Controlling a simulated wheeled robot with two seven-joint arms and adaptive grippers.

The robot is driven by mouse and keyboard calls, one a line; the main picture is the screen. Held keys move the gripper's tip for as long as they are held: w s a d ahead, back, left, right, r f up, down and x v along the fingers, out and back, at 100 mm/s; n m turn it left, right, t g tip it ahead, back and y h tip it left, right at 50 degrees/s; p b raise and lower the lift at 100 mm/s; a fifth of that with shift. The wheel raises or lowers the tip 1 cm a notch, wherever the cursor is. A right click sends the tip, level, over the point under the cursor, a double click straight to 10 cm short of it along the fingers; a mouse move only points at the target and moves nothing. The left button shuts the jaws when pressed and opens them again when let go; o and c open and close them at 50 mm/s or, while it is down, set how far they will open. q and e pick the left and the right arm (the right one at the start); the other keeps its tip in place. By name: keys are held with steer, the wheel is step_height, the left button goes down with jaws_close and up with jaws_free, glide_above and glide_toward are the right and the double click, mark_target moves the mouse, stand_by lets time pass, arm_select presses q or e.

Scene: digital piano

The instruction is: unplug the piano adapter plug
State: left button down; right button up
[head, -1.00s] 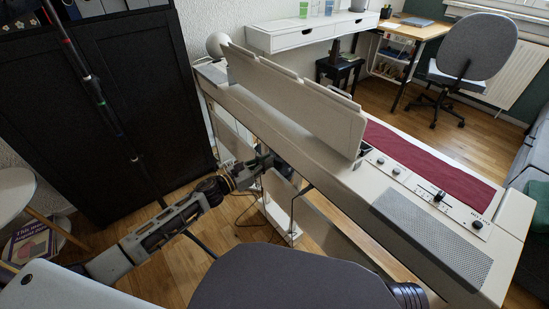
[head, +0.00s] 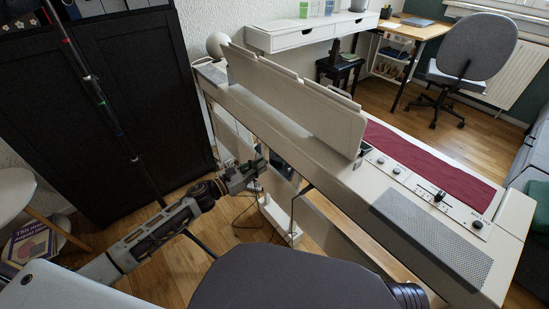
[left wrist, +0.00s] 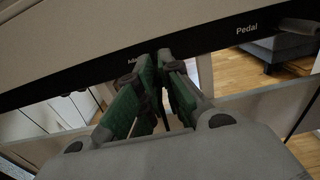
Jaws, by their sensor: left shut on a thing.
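The beige digital piano (head: 300,135) runs diagonally across the head view. My left gripper (head: 258,168) is at its near, underside edge, at the left part of the piano. In the left wrist view my left gripper's green-padded fingers (left wrist: 162,62) are almost together, shut on the piano adapter plug, which is mostly hidden between them. The fingertips are just below the black socket strip (left wrist: 205,52), by a partly covered label starting "Mi". I cannot tell whether the plug is still in its socket. My right gripper is not in view.
A "Pedal" label and a socket (left wrist: 266,69) are right of the fingers. A dark stool seat (head: 290,280) stands in front. A black cabinet (head: 100,100) is at the left. Piano legs and thin cables (head: 240,208) hang below the gripper, over wooden floor.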

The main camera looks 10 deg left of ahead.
arm_select(q)
steer(key=shift+v, duration=0.95)
steer(key=shift+s, duration=0.1)
